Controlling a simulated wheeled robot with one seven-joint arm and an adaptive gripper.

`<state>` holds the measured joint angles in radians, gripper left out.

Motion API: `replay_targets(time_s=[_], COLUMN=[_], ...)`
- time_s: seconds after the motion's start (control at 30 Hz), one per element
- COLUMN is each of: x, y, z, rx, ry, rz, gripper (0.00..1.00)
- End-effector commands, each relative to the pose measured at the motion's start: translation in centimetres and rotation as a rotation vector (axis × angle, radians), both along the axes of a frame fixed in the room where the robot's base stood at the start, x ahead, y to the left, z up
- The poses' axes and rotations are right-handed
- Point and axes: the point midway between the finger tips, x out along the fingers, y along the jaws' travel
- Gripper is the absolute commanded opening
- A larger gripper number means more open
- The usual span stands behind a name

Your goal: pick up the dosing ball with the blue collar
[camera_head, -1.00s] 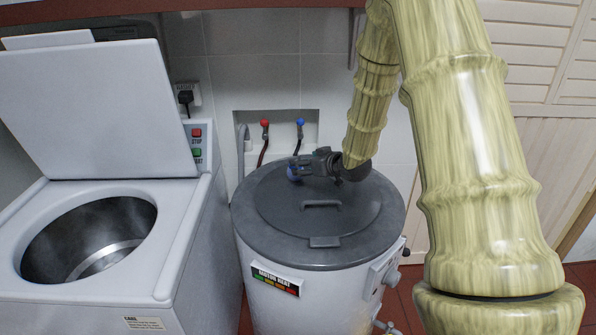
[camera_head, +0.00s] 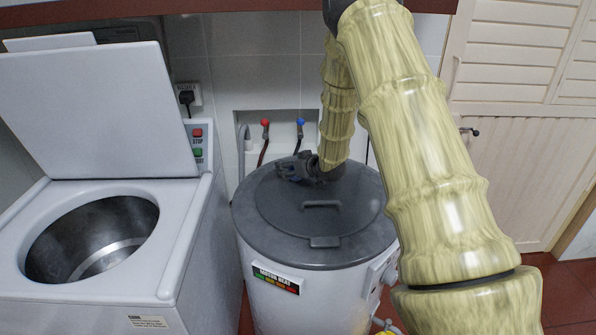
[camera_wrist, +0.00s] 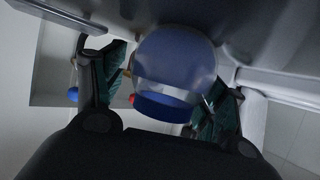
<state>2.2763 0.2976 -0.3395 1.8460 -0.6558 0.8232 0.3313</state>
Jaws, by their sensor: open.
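The dosing ball (camera_wrist: 180,58) is a round, bluish ball with a blue collar (camera_wrist: 162,104) and a pale band above it. In the wrist view it sits between the two fingers of my gripper (camera_wrist: 158,92), which are open on either side of it. The right finger overlaps or lies very close to the ball's edge, and I cannot tell whether it touches. In the head view my gripper (camera_head: 288,170) is low at the back left of the grey lid, and the ball is hidden or too small to make out there.
The grey lid (camera_head: 270,235) with a raised handle (camera_head: 322,204) tops a white boiler. A white washer (camera_head: 185,235) with its lid raised (camera_head: 90,115) stands at left. Red (camera_head: 265,122) and blue (camera_head: 300,121) taps are in the wall recess behind. A shelf edge runs above.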

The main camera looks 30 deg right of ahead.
Motion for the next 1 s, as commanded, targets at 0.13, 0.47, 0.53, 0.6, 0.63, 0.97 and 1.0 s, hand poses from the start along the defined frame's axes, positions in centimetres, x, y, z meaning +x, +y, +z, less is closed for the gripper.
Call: replay_targets(time_s=[0.13,0.47,0.53,0.6,0.63,0.97,1.0], x=[0.14,0.07,0.08,0.08,0.08,0.10,0.11], y=[0.11,0.00,0.02,0.03,0.03,0.03,0.03], z=[-0.05,-0.02,-0.03,-0.02,-0.02,0.09,0.20], rx=[0.000,0.000,0.000,0.000,0.000,0.000,0.000], ry=[0.000,-0.001,-0.001,-0.001,-0.001,-0.001,-0.001], rz=[0.001,0.000,0.000,0.000,0.000,0.000,0.000], gripper=[0.71,0.29,0.26,0.25,0.24,0.24,0.24])
